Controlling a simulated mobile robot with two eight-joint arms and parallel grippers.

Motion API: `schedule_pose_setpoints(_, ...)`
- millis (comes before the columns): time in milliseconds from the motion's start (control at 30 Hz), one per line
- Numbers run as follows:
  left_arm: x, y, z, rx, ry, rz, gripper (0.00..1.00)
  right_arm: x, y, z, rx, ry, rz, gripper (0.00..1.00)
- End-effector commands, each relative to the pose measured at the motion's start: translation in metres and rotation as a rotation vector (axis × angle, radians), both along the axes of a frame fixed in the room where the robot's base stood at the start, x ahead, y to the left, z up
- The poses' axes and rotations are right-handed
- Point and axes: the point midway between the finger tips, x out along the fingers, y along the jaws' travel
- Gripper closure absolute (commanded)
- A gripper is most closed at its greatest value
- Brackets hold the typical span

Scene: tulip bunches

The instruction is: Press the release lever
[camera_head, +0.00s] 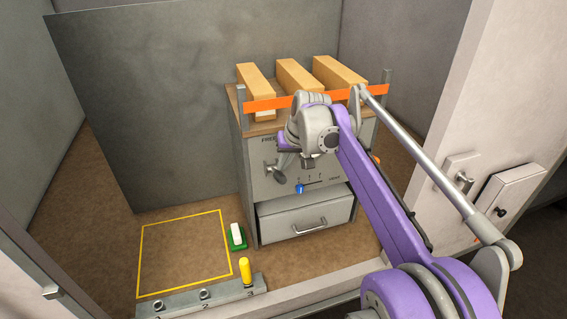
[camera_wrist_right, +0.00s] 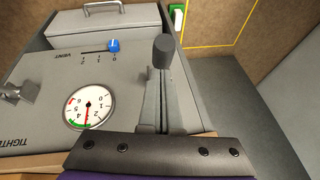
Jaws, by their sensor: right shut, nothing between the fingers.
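A grey lever with a thick dark grip (camera_head: 280,176) stands out from the left part of the cabinet front. Its grip also shows in the right wrist view (camera_wrist_right: 162,53), past my fingers. My right gripper (camera_head: 282,150) is shut and empty, just above the lever in the head view. Its grey fingers (camera_wrist_right: 151,88) point toward the grip in the right wrist view; I cannot tell whether they touch it. A round gauge (camera_wrist_right: 89,106) has its needle at the green arc. My left gripper is not in view.
The cabinet has a blue vent slider (camera_head: 299,188), a drawer (camera_head: 330,213) slightly out, and wooden blocks (camera_head: 299,76) behind an orange band (camera_head: 262,104) on top. A yellow handle (camera_head: 245,271) stands on a grey rail. A yellow floor outline (camera_head: 140,262) encloses clear space.

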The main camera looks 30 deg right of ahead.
Motion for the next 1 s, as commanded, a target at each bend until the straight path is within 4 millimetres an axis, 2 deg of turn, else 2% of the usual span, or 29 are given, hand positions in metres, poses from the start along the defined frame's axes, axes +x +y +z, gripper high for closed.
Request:
schedule_pose_setpoints(667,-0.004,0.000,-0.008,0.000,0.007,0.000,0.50,-0.007,0.002,-0.008,-0.019,-0.080,0.000,1.00)
schedule_pose_setpoints(1000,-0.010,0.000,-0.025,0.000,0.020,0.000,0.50,-0.021,0.005,-0.029,-0.063,-0.260,-0.001,1.00)
